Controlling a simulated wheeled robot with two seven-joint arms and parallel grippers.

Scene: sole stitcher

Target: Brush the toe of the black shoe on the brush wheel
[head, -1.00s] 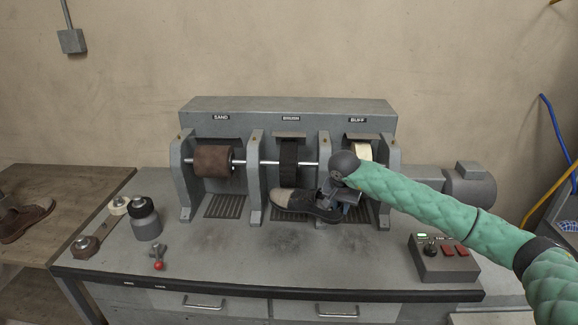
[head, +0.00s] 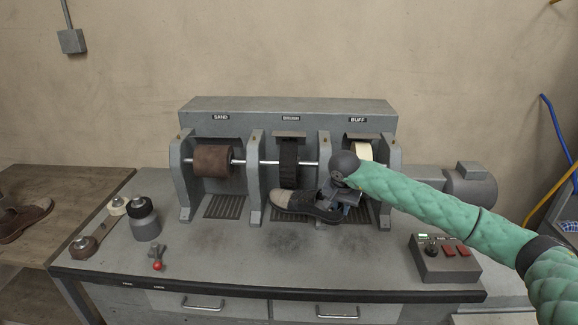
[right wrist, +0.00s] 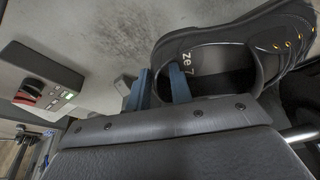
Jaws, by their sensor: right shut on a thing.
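The black shoe (head: 318,209) is held off the bench in front of the middle station of the machine. Its light grey-beige toe (head: 285,199) points left and lies just below the black brush wheel (head: 289,165). I cannot tell whether the toe touches the wheel. My right gripper (head: 338,203) is shut on the heel end of the shoe. In the right wrist view its blue-grey fingers (right wrist: 160,88) grip the shoe's rear collar, with the shoe's opening (right wrist: 215,68) beside them. My left gripper is not in view.
The brown sanding wheel (head: 213,160) is left of the brush and the pale buffing wheel (head: 358,152) right. Grey uprights separate the stations. The front bench middle is clear.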

